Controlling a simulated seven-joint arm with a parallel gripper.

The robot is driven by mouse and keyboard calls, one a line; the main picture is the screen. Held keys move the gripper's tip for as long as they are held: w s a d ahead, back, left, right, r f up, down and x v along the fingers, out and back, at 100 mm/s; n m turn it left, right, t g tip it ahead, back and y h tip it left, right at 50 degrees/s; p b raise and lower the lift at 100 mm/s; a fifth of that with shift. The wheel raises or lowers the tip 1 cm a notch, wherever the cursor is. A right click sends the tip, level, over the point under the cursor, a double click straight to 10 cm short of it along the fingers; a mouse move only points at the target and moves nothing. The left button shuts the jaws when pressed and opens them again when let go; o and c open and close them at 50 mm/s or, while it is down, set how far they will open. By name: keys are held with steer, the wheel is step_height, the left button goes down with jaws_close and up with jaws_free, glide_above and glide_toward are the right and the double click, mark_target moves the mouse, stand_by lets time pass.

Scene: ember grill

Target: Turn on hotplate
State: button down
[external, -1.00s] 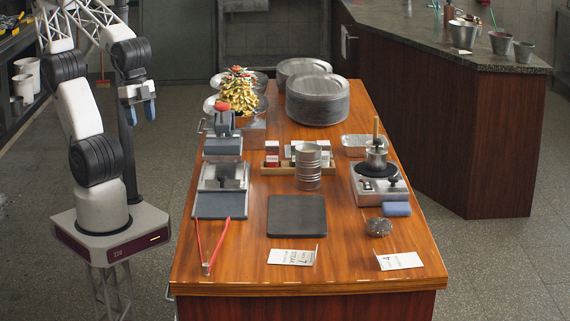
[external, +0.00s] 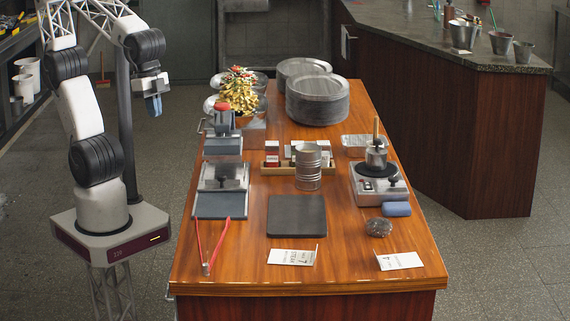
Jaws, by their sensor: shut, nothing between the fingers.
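My gripper (external: 156,109) has blue fingertips and is shut and empty. It hangs in the air left of the table, far from the hotplate. The hotplate's knob settings are too small to tell.
A blue cylinder (external: 397,209) and a dark scrubber (external: 378,228) lie by the hotplate. A ribbed can (external: 308,168), a dark square board (external: 297,216), red tongs (external: 215,246) and stacked plates (external: 317,101) stand or lie on the table.

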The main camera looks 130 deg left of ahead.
steer(key=w+a+r+n, duration=0.1)
steer(key=w+a+r, duration=0.15)
steer(key=w, duration=0.45)
steer(key=w+a+r+n, duration=0.1)
steer(key=w+a+r, duration=0.15)
steer(key=w, duration=0.45)
steer(key=n+g+y, duration=0.1)
steer(key=n+g, duration=0.2)
steer(key=n, duration=0.3)
glide_above(368, 186)
step_height(368, 186, down, 8)
steer(key=shift+r, duration=0.2)
steer(key=shift+f, duration=0.1)
steer(key=f, duration=0.4)
steer(key=s+a+f, duration=0.1)
steer(key=f, duration=0.8)
steer(key=shift+s+a+f, duration=0.15)
steer(key=shift+f, duration=0.2)
